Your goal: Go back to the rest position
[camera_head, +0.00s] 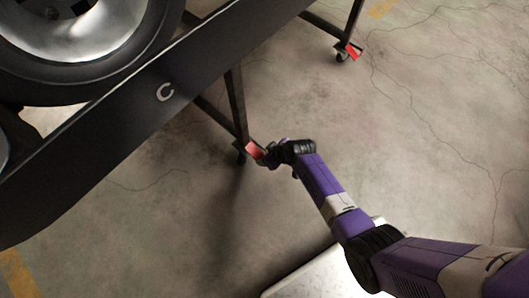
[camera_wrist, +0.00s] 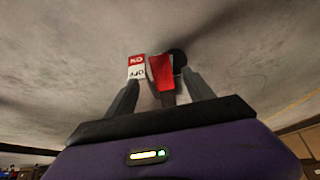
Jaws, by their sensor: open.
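My gripper (camera_head: 270,158) is low at the foot of the kart stand's near leg (camera_head: 238,108), right beside a caster with a red brake tab (camera_head: 255,150). In the wrist view my gripper (camera_wrist: 160,78) has its two dark fingers apart. The red tab (camera_wrist: 161,72) shows between them, with a red and white ON/OFF label (camera_wrist: 137,67) on its left and part of a black wheel (camera_wrist: 179,58) behind. I cannot tell whether a finger touches the tab. The caster wheel is mostly hidden in the head view.
A dark panel (camera_head: 120,118) marked C and a kart tyre (camera_head: 150,55) fill the upper left. Another stand leg ends in a caster with a red tab (camera_head: 353,51) at the upper right. The concrete floor (camera_head: 430,150) to the right is clear.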

